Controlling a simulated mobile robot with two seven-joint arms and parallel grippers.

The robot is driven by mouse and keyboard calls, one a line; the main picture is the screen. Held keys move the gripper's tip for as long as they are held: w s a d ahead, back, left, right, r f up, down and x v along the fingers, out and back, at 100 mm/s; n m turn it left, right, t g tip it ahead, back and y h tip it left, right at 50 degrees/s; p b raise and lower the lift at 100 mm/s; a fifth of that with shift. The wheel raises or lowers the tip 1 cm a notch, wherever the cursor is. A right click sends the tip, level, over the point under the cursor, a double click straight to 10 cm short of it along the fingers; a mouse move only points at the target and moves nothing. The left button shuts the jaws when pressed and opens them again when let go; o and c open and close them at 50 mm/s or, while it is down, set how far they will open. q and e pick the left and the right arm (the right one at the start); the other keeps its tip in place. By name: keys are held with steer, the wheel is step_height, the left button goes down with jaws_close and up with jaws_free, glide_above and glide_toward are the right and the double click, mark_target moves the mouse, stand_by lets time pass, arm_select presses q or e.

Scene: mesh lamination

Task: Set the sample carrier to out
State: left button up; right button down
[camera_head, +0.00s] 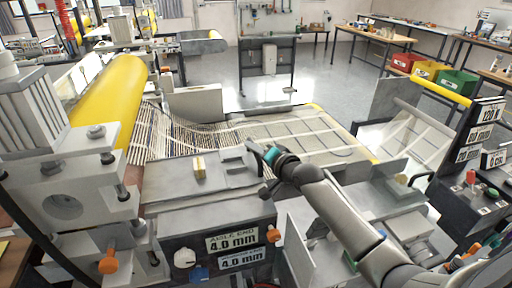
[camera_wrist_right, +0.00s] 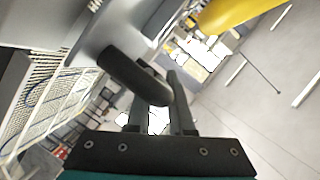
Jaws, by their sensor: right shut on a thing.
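My right gripper (camera_head: 256,147) reaches over the grey machine bed from the right. In the right wrist view its two dark fingers (camera_wrist_right: 158,112) are shut on a dark, rounded handle (camera_wrist_right: 132,72), which is fixed to a grey part. In the head view, a grey stepped plate (camera_head: 228,172) lies just left of the gripper; it may be the sample carrier, but I cannot tell for sure. The handle is largely hidden by my gripper in the head view. My left gripper is not in view.
A yellow roller (camera_head: 108,88) feeds striped mesh (camera_head: 195,130) across the bed. A front panel (camera_head: 236,240) reads 4.0 mm. A control box (camera_head: 478,190) stands at the right. Open floor (camera_head: 335,85) lies behind.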

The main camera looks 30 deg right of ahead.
steer(key=shift+d, duration=0.25)
steer(key=c, duration=0.8)
jaws_free()
steer(key=shift+s, duration=0.1)
steer(key=shift+s+r, duration=0.1)
steer(key=shift+s, duration=0.45)
steer(key=a+p+v, duration=0.1)
steer(key=v, duration=1.3)
steer(key=shift+d+p, duration=0.3)
steer(key=shift+d, duration=0.15)
